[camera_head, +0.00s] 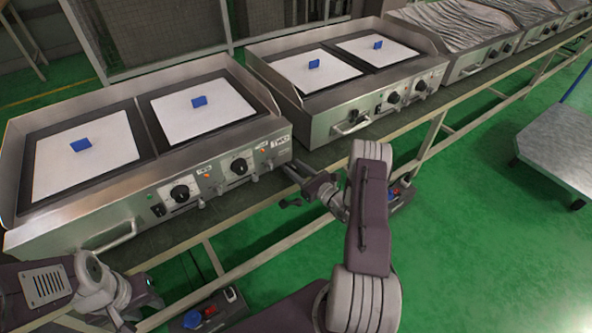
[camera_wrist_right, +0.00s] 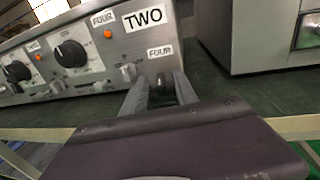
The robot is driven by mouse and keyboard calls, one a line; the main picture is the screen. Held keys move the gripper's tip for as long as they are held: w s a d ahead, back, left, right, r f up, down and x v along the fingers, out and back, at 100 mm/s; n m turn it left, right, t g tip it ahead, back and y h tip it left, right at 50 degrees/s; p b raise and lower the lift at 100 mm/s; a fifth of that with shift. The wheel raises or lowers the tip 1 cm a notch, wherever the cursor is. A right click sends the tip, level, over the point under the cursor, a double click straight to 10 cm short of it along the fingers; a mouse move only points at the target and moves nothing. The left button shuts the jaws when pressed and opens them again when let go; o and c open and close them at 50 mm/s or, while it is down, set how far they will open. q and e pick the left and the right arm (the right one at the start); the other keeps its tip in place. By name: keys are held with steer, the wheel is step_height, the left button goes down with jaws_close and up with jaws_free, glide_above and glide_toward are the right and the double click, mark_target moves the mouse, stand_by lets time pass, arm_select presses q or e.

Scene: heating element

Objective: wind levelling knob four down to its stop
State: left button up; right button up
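The griddle unit marked TWO (camera_head: 283,139) stands on the long bench, and its front corner also shows in the right wrist view (camera_wrist_right: 145,47). There, a lower FOUR label (camera_wrist_right: 160,52) sits above a small dark knob-like part (camera_wrist_right: 161,80) at the unit's bottom edge. My right gripper (camera_wrist_right: 162,92) has its two fingers on either side of that part, apart from each other. Whether they touch it cannot be told. In the head view my right gripper (camera_head: 290,176) is at the unit's lower right corner. My left gripper (camera_head: 142,303) is low at the left, its fingers unclear.
Another FOUR label, an orange lamp (camera_wrist_right: 107,34) and a small metal knob (camera_wrist_right: 128,72) are on the panel, with black dials (camera_wrist_right: 70,53) to the left. A second griddle unit (camera_head: 345,115) stands to the right across a gap. Control boxes (camera_head: 208,312) sit below the bench.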

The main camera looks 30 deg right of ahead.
jaws_close()
steer(key=shift+d+f+n+y+b, duration=0.2)
steer(key=shift+n+y+b, duration=0.2)
steer(key=shift+y+b, duration=0.25)
steer(key=n+g+y+b, duration=0.2)
steer(key=y+b, duration=0.1)
steer(key=b, duration=0.1)
steer(key=n+g+y+b, duration=0.2)
steer(key=n+y+b, duration=0.1)
steer(key=b, duration=0.1)
steer(key=w+d+n+g+y+b, duration=0.1)
steer(key=n+g+y+b, duration=0.1)
steer(key=b, duration=0.3)
steer(key=shift+f+g+y, duration=0.2)
steer(key=shift+g+y, duration=0.3)
steer(key=shift+y, duration=0.05)
steer(key=shift+d+r+n+g+y+b, duration=0.1)
steer(key=shift+r+n+g+y+b, duration=0.3)
steer(key=shift+n+g+b, duration=0.65)
steer(key=shift+m+t, duration=0.25)
